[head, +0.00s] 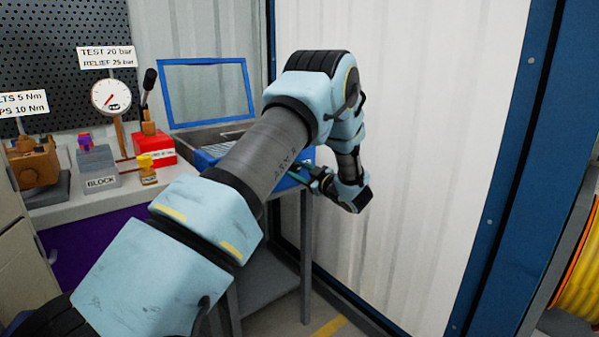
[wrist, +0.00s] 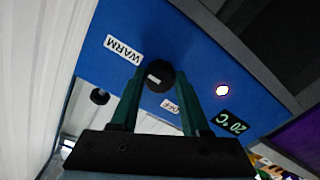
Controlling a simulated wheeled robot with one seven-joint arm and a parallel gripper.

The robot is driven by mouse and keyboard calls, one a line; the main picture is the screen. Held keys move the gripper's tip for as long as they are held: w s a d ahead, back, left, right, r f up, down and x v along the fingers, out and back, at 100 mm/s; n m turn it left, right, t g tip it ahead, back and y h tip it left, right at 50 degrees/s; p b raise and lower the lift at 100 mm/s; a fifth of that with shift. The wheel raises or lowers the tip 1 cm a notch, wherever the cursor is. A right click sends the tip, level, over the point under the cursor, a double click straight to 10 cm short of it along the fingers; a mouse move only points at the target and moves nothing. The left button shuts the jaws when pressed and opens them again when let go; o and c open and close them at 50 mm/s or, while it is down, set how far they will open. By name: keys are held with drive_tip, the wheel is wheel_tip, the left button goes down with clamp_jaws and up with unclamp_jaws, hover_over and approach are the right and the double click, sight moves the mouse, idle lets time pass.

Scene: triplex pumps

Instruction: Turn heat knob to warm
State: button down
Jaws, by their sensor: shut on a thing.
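The heat knob (wrist: 160,75) is a black round knob with a white mark, on a blue panel (wrist: 185,40) in the wrist view. A WARM label (wrist: 123,48) lies to its upper left and an OFF label (wrist: 170,106) to its lower right. The white mark sits on the left part of the knob. My gripper (wrist: 161,82) has its green fingers on either side of the knob and is shut on it. In the head view my gripper (head: 318,179) is at the right end of the blue box (head: 299,166), and the knob is hidden.
A lit lamp (wrist: 222,90) and a 20 °C display (wrist: 230,121) sit on the panel. The box has a raised blue-framed lid (head: 207,92). A white corrugated wall (head: 420,130) stands close on the right. A gauge (head: 112,97) and red block (head: 153,147) are left.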

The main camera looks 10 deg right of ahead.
drive_tip(key=shift+c, duration=1.9)
unclamp_jaws()
drive_tip(key=v, duration=1)
drive_tip(key=shift+s+d+b, duration=0.2)
drive_tip(key=shift+s+b, duration=0.15)
drive_tip(key=shift+b, duration=0.1)
